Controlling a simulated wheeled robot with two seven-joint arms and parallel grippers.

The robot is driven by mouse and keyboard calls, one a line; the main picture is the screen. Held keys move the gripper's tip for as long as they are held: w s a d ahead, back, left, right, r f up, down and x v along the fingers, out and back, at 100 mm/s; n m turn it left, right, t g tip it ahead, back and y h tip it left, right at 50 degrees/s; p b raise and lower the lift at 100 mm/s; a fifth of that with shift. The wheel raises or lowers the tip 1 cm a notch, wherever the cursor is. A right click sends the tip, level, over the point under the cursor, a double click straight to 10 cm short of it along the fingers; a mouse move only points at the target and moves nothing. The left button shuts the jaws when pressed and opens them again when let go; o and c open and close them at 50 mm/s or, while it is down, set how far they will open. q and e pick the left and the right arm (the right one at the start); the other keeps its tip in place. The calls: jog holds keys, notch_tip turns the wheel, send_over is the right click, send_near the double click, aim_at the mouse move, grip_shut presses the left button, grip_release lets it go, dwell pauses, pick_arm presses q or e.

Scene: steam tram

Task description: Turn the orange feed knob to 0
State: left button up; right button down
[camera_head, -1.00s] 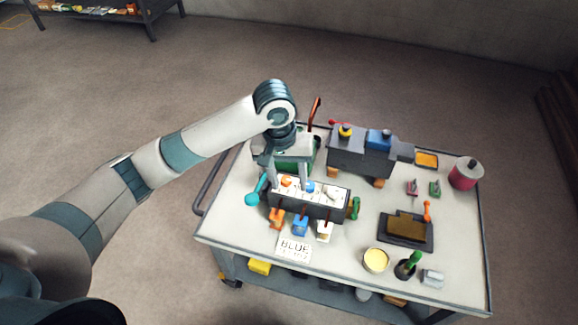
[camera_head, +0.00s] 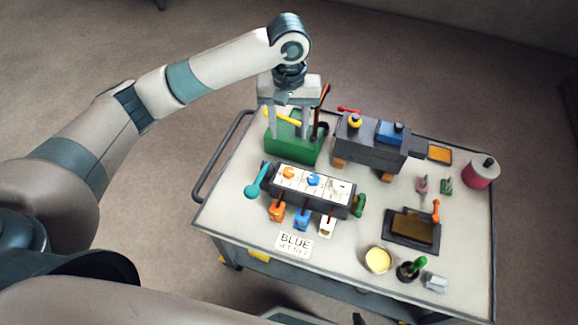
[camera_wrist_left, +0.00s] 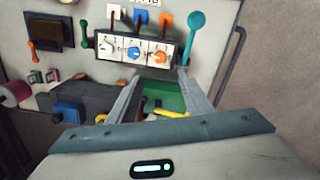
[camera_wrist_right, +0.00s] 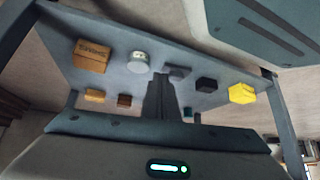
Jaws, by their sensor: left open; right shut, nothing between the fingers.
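The orange feed knob (camera_head: 289,172) sits at the left end of the white-topped dark control box (camera_head: 309,207), beside a blue knob (camera_head: 313,180) and a white knob (camera_head: 335,187). In the left wrist view the orange knob (camera_wrist_left: 160,57) shows just beyond the fingertips; its dial marks are too small to read. My left gripper (camera_head: 290,134) is open and points down over the green box (camera_head: 285,152) behind the control box, apart from the knob. My right gripper (camera_wrist_right: 160,78) is shut and empty, in front of the cart's lower shelf; the head view does not show it.
A teal lever (camera_head: 256,181) stands at the control box's left end, a green handle (camera_head: 360,203) at its right. Orange, blue and white levers hang in front. A yellow bar (camera_head: 282,117) lies near my left fingers. A dark engine block (camera_head: 370,148) stands right of the green box.

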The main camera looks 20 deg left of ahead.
aim_at(289, 171)
pick_arm(q)
notch_tip(289, 171, down, 16)
jog(key=shift+r+p, duration=0.1)
jog(key=shift+p, duration=0.3)
jog(key=shift+f, duration=0.7)
pick_arm(e)
jog(key=shift+s+d+f+g, duration=0.15)
jog(key=shift+s+d+f, duration=0.1)
jog(key=shift+s, duration=0.2)
jog(key=shift+s+d+f+g, duration=0.15)
jog(key=shift+s+f+g, duration=0.05)
jog(key=shift+s, duration=0.25)
jog(key=shift+s+d+f+g, duration=0.15)
jog(key=shift+s+d+f, duration=0.1)
jog(key=shift+s, duration=0.2)
pick_arm(q)
jog(key=c, duration=1.1)
pick_arm(e)
jog(key=shift+w+a+r, duration=0.1)
jog(key=shift+w+r, duration=0.05)
jog(key=shift+w, duration=0.1)
pick_arm(q)
jog(key=shift+o, duration=0.2)
pick_arm(e)
jog(key=shift+s+r, duration=0.1)
